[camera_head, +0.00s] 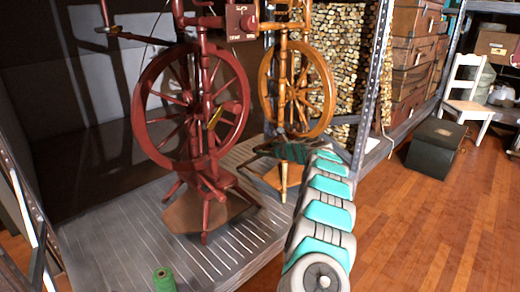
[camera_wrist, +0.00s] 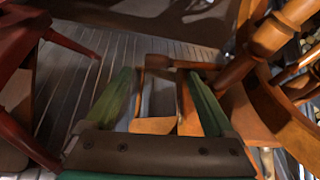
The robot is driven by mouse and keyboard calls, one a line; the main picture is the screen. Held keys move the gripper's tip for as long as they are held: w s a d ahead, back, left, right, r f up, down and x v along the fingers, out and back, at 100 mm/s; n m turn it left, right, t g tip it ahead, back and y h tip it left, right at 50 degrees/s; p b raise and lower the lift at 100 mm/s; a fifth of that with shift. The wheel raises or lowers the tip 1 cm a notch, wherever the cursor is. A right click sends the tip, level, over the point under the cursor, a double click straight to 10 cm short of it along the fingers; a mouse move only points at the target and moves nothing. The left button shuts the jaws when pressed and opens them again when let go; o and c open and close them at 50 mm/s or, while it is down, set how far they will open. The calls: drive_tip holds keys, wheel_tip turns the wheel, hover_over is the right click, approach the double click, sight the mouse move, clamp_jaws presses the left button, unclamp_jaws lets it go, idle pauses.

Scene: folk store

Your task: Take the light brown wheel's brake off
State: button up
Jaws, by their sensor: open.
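The light brown spinning wheel (camera_head: 282,72) stands upright on the grey slatted platform, right of a dark red one. I cannot pick out its brake clearly in either view. My arm reaches up to its base in the head view, where the arm's end partly covers its lower parts. In the wrist view my gripper (camera_wrist: 159,74) is open, with two green fingers apart. A light brown wooden frame-like part (camera_wrist: 155,125) shows between and beyond the fingers; I cannot tell whether they touch it. Light brown turned posts (camera_wrist: 262,42) rise to the right.
The dark red spinning wheel (camera_head: 203,60) stands close on the left, with a yellowish piece (camera_head: 214,118) at its spokes. A green thread spool (camera_head: 164,280) is on the platform's near part. A metal shelf post (camera_head: 370,85) stands right of the wheels. The wooden floor (camera_head: 420,230) at right is open.

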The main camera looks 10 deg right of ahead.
sight(259, 148)
drive_tip(key=shift+x, duration=1.95)
drive_tip(key=shift+w+a+f, duration=0.15)
drive_tip(key=shift+w+f, duration=0.05)
drive_tip(key=shift+w, duration=0.3)
drive_tip(key=shift+w+a+f, duration=0.25)
drive_tip(key=shift+w, duration=0.05)
drive_tip(key=shift+w+a, duration=0.1)
clamp_jaws()
